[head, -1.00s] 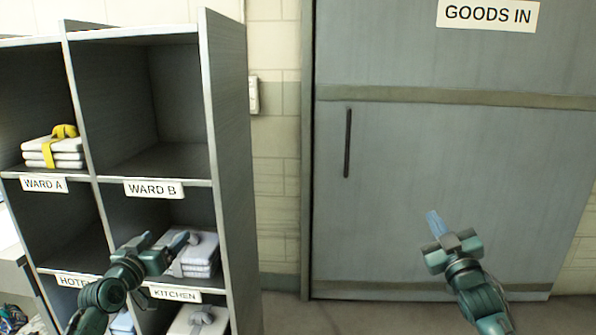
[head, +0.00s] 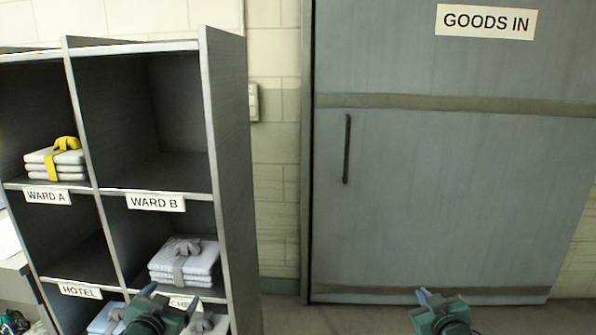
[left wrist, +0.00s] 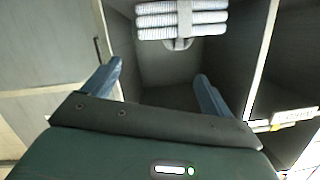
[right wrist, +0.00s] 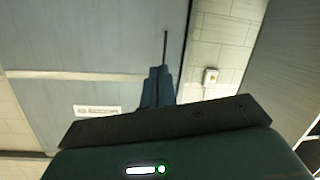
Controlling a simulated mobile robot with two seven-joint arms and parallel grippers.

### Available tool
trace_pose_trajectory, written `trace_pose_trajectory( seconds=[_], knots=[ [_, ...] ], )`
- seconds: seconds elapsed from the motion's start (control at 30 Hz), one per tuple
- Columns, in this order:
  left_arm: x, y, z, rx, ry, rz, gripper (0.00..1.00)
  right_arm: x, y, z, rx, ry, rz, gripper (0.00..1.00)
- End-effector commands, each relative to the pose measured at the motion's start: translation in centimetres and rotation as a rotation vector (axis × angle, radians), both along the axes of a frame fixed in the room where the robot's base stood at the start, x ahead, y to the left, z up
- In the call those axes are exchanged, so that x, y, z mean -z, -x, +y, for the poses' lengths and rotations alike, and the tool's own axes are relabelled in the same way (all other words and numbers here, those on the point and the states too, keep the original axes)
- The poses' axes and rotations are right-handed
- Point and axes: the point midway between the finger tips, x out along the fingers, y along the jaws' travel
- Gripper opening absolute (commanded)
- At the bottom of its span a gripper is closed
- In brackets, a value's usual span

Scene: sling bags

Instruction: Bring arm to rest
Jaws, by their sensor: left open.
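My left gripper (head: 172,296) is low in the head view, in front of the shelf unit and over the partly hidden kitchen label. In the left wrist view its fingers (left wrist: 160,88) are apart with nothing between them. A folded white stack with a grey band (head: 185,262) sits in the right cell below the WARD B label, apart from the gripper. A white stack with a grey band also shows in the left wrist view (left wrist: 182,22), beyond the fingers. My right gripper (head: 430,296) is low in front of the door. Its fingers (right wrist: 158,86) are together and empty.
The grey shelf unit (head: 228,150) stands at left. A yellow-banded white stack (head: 56,160) lies in the cell above the WARD A label (head: 47,196). More stacks (head: 108,318) lie lower down, partly hidden. The grey GOODS IN door (head: 450,200) fills the right side. The WARD B cell is empty.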

Motion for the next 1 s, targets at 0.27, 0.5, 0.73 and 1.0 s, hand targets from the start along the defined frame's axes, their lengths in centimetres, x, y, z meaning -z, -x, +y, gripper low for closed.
trace_pose_trajectory(
  seconds=[0.27,0.5,0.73,1.0],
  knots=[
    [11.1,15.6,-8.4,0.115,0.113,0.218,0.85,11.1,15.6,8.5,-0.115,-0.113,0.217,0.0],
    [13.8,27.7,-13.1,0.152,0.23,0.365,0.85,13.8,27.7,13.2,-0.153,-0.229,0.364,0.0],
    [13.9,31.5,-14.4,0.154,0.271,0.413,0.85,13.9,31.5,14.5,-0.155,-0.27,0.412,0.0],
    [13.9,31.5,-14.4,0.154,0.271,0.413,0.85,13.9,31.5,14.5,-0.155,-0.27,0.412,0.0]
  ],
)
